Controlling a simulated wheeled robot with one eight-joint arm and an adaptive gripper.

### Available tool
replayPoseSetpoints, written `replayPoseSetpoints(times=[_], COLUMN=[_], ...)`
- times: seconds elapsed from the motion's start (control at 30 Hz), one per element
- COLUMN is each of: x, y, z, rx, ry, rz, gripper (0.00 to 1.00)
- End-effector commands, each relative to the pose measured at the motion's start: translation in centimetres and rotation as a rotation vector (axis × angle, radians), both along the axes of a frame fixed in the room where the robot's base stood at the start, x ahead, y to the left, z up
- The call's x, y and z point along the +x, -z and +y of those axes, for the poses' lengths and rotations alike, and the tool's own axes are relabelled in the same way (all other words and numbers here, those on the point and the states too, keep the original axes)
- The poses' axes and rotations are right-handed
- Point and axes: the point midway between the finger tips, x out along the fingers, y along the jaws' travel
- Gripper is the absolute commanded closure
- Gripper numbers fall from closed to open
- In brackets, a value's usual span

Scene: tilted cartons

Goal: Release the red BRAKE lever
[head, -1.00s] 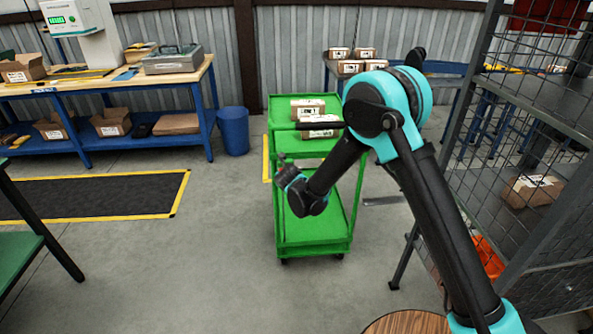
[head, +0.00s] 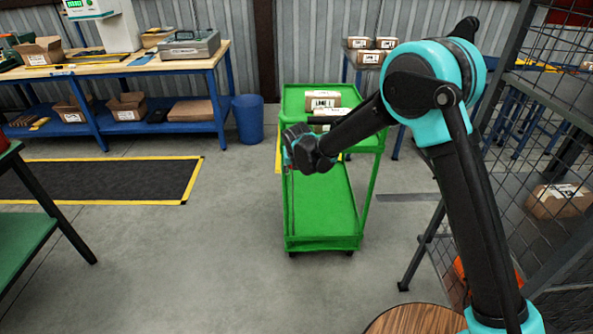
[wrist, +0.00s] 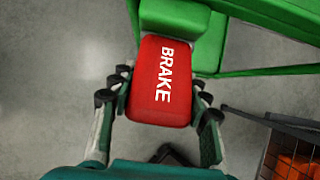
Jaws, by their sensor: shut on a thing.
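The red BRAKE lever (wrist: 160,80) fills the middle of the wrist view, a red block with white lettering next to the green frame of the cart. My gripper (wrist: 160,105) has a finger on each side of it and is shut on it. In the head view my gripper (head: 300,150) is at the near left corner of the green cart (head: 322,242), level with its upper shelf. The lever is hidden behind my gripper and wrist there.
Cartons (head: 322,100) lie on the cart's top shelf. A mesh cage (head: 530,110) stands close on the right. A blue bin (head: 249,119) and a workbench (head: 110,72) are behind on the left.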

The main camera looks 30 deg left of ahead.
Motion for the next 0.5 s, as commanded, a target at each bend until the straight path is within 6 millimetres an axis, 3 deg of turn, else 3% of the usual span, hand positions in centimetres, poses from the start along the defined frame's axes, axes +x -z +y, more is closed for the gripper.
replayPoseSetpoints(times=[0.17, 0.2, 0.37, 0.5], x=[-0.01, -0.01, 0.00, 0.01], y=[-0.02, -0.01, -0.01, 0.00], z=[0.00, 0.01, 0.00, -0.01], rx=[0.000, 0.000, 0.000, 0.001], ry=[0.000, 0.000, 0.001, 0.001], rz=[0.000, 0.000, 0.000, -0.001], gripper=[1.00, 0.52, 0.33, 0.31])
